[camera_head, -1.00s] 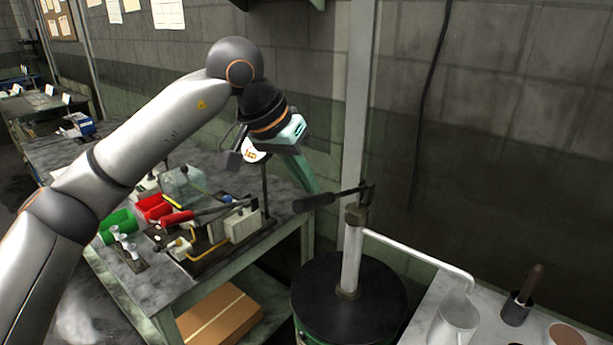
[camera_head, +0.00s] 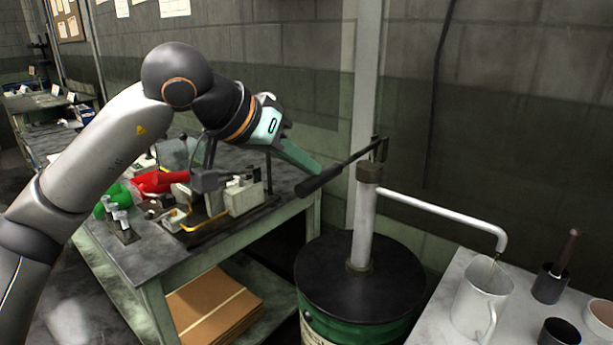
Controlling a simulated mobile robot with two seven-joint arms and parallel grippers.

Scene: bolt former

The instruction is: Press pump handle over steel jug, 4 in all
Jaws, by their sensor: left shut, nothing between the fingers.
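The pump handle (camera_head: 320,181) is a black grip on a dark rod, slanting down to the left from the top of the pump (camera_head: 363,225). My left gripper (camera_head: 317,168) is shut and empty, with its green fingertips at the upper side of the grip. They look in contact, though a small gap cannot be ruled out. The pale spout (camera_head: 445,213) reaches right and bends down over the steel jug (camera_head: 478,303). A thin streak shows between the spout end and the jug mouth. My right gripper is out of view.
The pump stands on a black-topped green drum (camera_head: 352,284). The right table has dark cups, one holding a brown-handled tool (camera_head: 563,255).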

